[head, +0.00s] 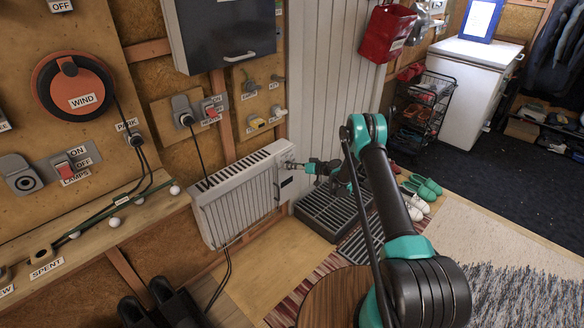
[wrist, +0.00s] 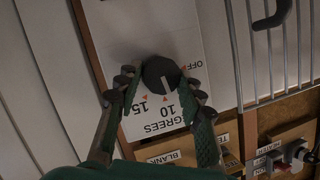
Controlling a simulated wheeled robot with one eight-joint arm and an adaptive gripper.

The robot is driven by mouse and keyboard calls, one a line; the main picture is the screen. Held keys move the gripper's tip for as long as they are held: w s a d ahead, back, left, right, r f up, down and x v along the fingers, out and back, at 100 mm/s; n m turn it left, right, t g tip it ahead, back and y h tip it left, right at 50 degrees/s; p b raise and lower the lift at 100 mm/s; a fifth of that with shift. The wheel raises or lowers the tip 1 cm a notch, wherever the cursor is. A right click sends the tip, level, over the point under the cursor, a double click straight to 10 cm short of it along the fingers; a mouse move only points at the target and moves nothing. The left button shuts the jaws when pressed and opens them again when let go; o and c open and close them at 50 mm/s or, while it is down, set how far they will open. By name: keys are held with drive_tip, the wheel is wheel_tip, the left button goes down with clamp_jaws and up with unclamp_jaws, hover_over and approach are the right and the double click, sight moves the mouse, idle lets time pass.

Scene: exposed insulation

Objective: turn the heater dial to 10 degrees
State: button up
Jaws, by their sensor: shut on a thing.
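The heater (head: 238,205) is a pale ribbed panel low on the wall in the head view. Its round dark dial (wrist: 160,73) shows in the wrist view on a white plate (wrist: 157,125) printed with DEGREES, 10, 15 and OFF, upside down there. The dial's white pointer line points at or very close to the orange mark by 10. My gripper (wrist: 160,84) has one finger on each side of the dial and is shut on it. In the head view my gripper (head: 297,165) is at the heater's right end, where the dial itself is hard to make out.
A dark cabinet (head: 222,35) hangs above the heater. Grey slotted steps (head: 330,212) stand on the floor beneath my gripper. A shelf with a SPENT label (head: 46,269) is at the left. Shoes and green clogs (head: 422,187) lie to the right.

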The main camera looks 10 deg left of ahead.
drive_tip(key=shift+d+m+y, duration=0.1)
drive_tip(key=shift+m+y, duration=0.2)
drive_tip(key=shift+m, duration=0.1)
drive_tip(key=shift+f, duration=0.1)
idle(0.3)
drive_tip(key=o, duration=1.2)
drive_tip(key=shift+c, duration=0.2)
drive_tip(key=v, duration=1.2)
drive_tip(key=shift+w, duration=0.2)
